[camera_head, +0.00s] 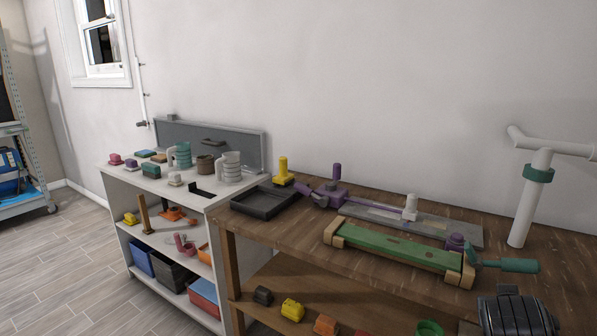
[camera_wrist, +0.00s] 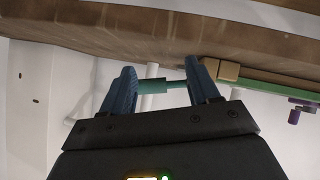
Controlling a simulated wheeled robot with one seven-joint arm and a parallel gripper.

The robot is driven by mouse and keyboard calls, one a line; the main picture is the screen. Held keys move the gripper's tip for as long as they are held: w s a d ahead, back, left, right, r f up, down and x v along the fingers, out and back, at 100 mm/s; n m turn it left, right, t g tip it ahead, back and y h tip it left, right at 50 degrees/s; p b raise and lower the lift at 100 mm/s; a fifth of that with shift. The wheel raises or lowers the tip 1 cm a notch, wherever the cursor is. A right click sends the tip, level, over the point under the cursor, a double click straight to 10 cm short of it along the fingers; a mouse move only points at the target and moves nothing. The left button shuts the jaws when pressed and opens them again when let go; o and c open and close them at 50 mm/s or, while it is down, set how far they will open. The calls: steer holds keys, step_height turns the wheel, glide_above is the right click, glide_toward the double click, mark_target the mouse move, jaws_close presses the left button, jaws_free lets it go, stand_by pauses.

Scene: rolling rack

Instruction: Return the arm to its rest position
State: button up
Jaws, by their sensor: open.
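My gripper (camera_wrist: 160,80) is open, with its two blue fingers spread apart in the wrist view. A teal handle (camera_wrist: 152,86) shows between and beyond the fingers; nothing is clamped. The same teal handle (camera_head: 510,265) sticks out past the right end of a green bar with wooden end blocks (camera_head: 400,249) on the workbench. A dark part of my arm (camera_head: 515,314) shows at the lower right of the head view, in front of the bench; the fingers cannot be made out there.
The brown workbench (camera_head: 540,285) carries a black tray (camera_head: 264,203), a purple clamp-like tool (camera_head: 328,195) and a grey plate (camera_head: 455,233). A white pipe stand (camera_head: 530,200) rises at the right. A white shelf unit (camera_head: 120,190) stands left.

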steer(key=s+a+f+n+t+y+b, duration=0.15)
steer(key=s+a+f, duration=0.25)
steer(key=s, duration=0.4)
steer(key=s+a+f+n+t+y+b, duration=0.1)
steer(key=s+a+f+n+t+y, duration=0.2)
steer(key=s, duration=0.4)
steer(key=s+a+f+n+t+y+b, duration=0.1)
steer(key=s+a+f+n, duration=0.1)
steer(key=s+a+f, duration=0.45)
steer(key=s+a+r+y+b, duration=0.1)
steer(key=s+a+r, duration=0.2)
steer(key=s, duration=0.3)
steer(key=s+a+r+m+t+y+b, duration=0.1)
steer(key=s+a+r, duration=0.1)
steer(key=s, duration=0.5)
steer(key=s+a+r+y, duration=0.1)
steer(key=s+a+r, duration=0.2)
steer(key=s, duration=0.4)
steer(key=shift+a+r+t+b, duration=0.3)
steer(key=shift+r+t+b, duration=0.1)
steer(key=shift+r, duration=0.5)
steer(key=shift+m, duration=0.25)
